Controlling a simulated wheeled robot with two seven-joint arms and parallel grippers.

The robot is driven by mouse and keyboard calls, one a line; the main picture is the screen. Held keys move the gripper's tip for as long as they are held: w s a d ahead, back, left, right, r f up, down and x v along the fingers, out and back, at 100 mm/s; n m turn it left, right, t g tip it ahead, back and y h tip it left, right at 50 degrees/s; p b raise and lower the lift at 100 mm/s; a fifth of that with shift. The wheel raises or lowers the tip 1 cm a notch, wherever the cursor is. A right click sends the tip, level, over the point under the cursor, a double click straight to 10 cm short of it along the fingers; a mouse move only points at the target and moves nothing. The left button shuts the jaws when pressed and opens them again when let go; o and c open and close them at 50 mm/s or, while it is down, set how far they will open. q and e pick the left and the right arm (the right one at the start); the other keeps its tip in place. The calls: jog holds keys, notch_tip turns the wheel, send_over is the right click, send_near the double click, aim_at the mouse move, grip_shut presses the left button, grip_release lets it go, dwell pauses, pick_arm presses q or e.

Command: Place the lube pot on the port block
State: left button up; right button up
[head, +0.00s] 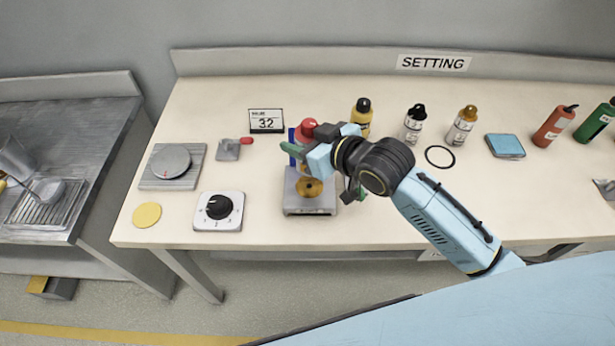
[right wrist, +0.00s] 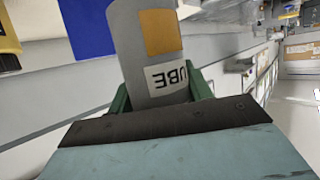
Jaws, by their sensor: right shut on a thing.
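The lube pot is a grey cylinder with a red cap (head: 306,129). In the right wrist view the pot (right wrist: 148,45) shows an orange square and a label whose visible letters read "UBE". My right gripper (head: 298,150) has its green fingers shut around the pot. The grey block with a brass round part, which looks like the port block (head: 309,207), is just below the gripper in the head view. A blue upright piece (head: 291,140) stands behind it. The gripper hides much of the pot and the block's back, so I cannot tell whether they touch. My left gripper is not in view.
Several bottles stand along the back right. A black ring (head: 440,157) lies right.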

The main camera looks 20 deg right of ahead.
notch_tip(320, 180, down, 4)
jog(key=shift+f+b, duration=0.25)
jog(key=shift+b, duration=0.15)
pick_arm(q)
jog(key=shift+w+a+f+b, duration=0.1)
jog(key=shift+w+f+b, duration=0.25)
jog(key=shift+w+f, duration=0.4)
pick_arm(e)
jog(key=shift+f, duration=1.65)
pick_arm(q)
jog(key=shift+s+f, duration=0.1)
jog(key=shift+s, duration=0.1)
pick_arm(e)
jog(key=shift+f, duration=0.1)
jog(key=o, duration=1.1)
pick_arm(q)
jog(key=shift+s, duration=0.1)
pick_arm(e)
jog(key=shift+s+d, duration=0.1)
jog(key=shift+s, duration=0.1)
pick_arm(q)
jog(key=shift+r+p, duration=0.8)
jog(key=shift+p, duration=0.05)
pick_arm(e)
jog(key=v, duration=1.1)
jog(key=shift+s+d+r, duration=0.1)
jog(key=shift+s+r, duration=0.15)
jog(key=shift+r, duration=0.05)
